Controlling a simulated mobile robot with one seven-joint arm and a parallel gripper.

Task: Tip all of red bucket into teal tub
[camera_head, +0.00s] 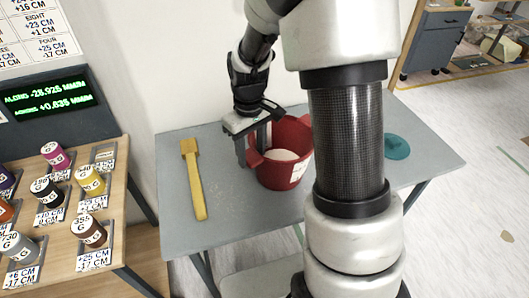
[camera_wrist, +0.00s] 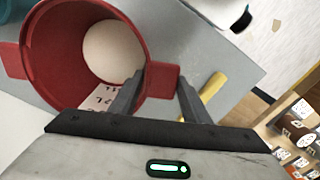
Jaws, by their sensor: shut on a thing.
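The red bucket (camera_head: 285,172) is upright on the grey table, left of my arm, with pale white contents (camera_wrist: 112,52) low inside. It has side tabs and a white label. My gripper (camera_head: 254,150) is at the bucket's left side. In the wrist view, its fingers (camera_wrist: 160,92) are on either side of a red tab (camera_wrist: 163,80) and are shut on it. The teal tub (camera_head: 397,147) shows only in part at the right of the table. My arm hides its left side, and its inside cannot be made out.
A yellow brush-like tool (camera_head: 194,180) lies on the grey table (camera_head: 222,222) left of the bucket. A wooden stand (camera_head: 65,255) with several labelled bottles is at the left. A wall rises behind the table. My arm crosses between bucket and tub.

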